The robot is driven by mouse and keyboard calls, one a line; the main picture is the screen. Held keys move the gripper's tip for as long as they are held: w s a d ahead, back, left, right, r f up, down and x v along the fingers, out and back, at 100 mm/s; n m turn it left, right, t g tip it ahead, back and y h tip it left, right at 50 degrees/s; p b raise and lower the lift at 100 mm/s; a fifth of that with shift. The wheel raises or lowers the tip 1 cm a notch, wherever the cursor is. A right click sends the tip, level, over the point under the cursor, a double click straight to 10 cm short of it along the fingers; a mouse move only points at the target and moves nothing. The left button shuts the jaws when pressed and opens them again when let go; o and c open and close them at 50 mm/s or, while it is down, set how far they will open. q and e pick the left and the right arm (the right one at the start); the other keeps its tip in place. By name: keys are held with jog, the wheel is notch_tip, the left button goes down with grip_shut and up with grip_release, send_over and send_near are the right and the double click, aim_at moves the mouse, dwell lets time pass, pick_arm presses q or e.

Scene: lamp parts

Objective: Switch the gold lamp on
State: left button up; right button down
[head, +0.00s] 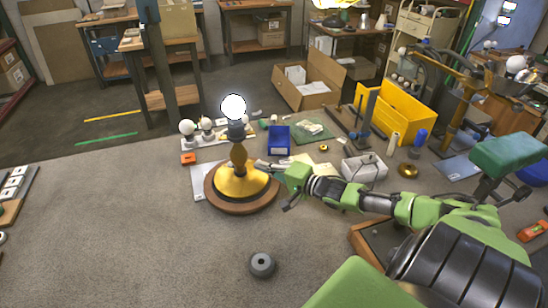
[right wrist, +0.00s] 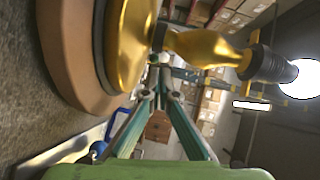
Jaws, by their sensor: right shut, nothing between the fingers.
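The gold lamp (head: 239,158) stands upright on a round wooden base (head: 214,193) on the grey table. Its bulb (head: 233,107) is bright, plain white and looks lit. In the right wrist view the lamp (right wrist: 200,48) lies sideways across the top, and its bulb (right wrist: 303,78) is bright white there too. My right gripper (head: 261,164) reaches in from the right, with its tips close to the right side of the lamp's gold foot. It is shut and empty; the tips show in the wrist view (right wrist: 158,64) near the foot. I cannot tell whether they touch. My left gripper is out of view.
A dark grey ring-shaped part (head: 262,265) lies in front of the lamp. A blue bin (head: 278,140) stands behind it and a white box (head: 364,168) to the right. A yellow bin (head: 402,112) stands farther back. The table's left front is clear.

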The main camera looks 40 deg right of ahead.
jog(key=shift+v, duration=2.25)
